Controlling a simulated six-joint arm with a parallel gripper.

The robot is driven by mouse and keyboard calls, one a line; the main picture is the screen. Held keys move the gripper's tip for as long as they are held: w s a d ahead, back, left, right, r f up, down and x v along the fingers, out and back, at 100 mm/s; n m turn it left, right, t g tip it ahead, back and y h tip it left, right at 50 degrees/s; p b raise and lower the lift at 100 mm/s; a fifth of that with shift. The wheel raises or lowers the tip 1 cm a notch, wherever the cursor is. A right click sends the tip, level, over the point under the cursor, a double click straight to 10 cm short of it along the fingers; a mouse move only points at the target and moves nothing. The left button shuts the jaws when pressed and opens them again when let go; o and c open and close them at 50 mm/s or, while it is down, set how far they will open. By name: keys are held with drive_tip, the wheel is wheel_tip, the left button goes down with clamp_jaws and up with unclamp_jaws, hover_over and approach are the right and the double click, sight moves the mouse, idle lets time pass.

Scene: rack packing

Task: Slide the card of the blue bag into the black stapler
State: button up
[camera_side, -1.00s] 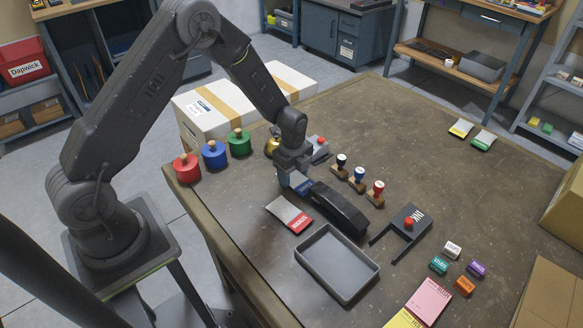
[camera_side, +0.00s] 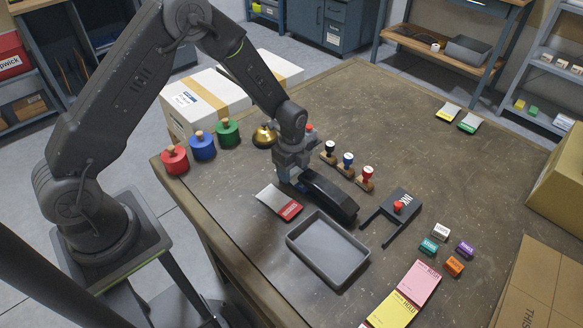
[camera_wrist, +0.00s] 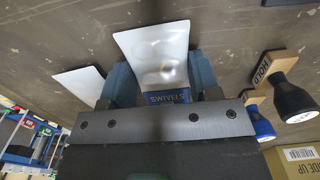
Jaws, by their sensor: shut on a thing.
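My gripper (camera_side: 292,180) is low at the rear left end of the black stapler (camera_side: 335,198), which lies on the table. In the wrist view its fingers (camera_wrist: 158,85) are shut on the clear, silvery blue bag (camera_wrist: 158,50), whose blue card (camera_wrist: 168,97) reads SWIVELS. In the side view only a small blue patch of the card (camera_side: 298,188) shows between the gripper and the stapler. Whether the card is inside the stapler's mouth or just beside it I cannot tell.
A red-card bag (camera_side: 289,209) lies left of the stapler, with a grey tray (camera_side: 328,276) in front. A black INK holder (camera_side: 386,222) is to the right. The table's right rear is mostly clear.

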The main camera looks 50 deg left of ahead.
drive_tip(key=o, duration=1)
drive_tip(key=shift+r, duration=0.1)
wheel_tip(320, 180, up, 14)
drive_tip(key=f, duration=0.1)
drive_tip(key=s+r+n+t, duration=0.3)
drive_tip(key=s+r+n, duration=0.55)
drive_tip(key=r, duration=0.55)
drive_tip(key=s+r+n+t, duration=0.2)
drive_tip(key=s+r+n, duration=0.2)
drive_tip(key=s+n, duration=0.5)
drive_tip(key=s, duration=0.6)
drive_tip(key=shift+s+d+t, duration=0.25)
drive_tip(key=shift+d+t, duration=0.05)
drive_tip(key=shift+d, duration=0.1)
